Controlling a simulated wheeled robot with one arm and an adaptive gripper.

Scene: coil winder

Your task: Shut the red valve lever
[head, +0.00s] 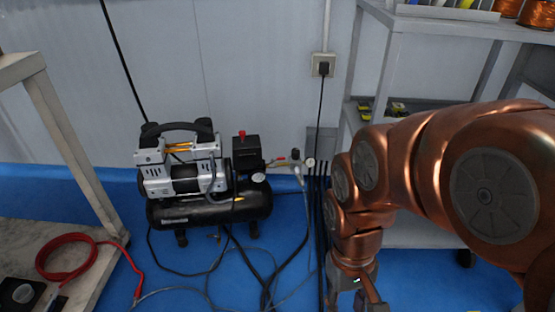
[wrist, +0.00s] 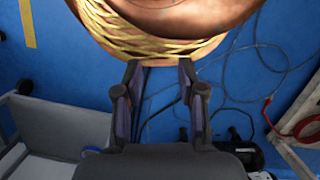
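A small red piece (head: 281,159), which looks like the red valve lever, sits on the outlet pipe right of the compressor (head: 208,207). It is too small to tell how far it is turned. A round gauge (head: 309,162) is to its right. A separate red knob (head: 242,134) tops the compressor's black box. My gripper (head: 355,299) points down at the bottom of the head view, nearer and to the right of the lever, apart from it. In the wrist view its two fingers (wrist: 160,68) are spread with nothing between them. The lever cannot be made out there.
Black hoses (head: 266,285) run over the blue floor by the compressor. A bench (head: 105,200) with a red cable (head: 68,257) stands at left. A grey shelf (head: 392,50) stands behind my arm. A cable hangs from the wall socket (head: 323,66). Some floor beside the compressor is clear.

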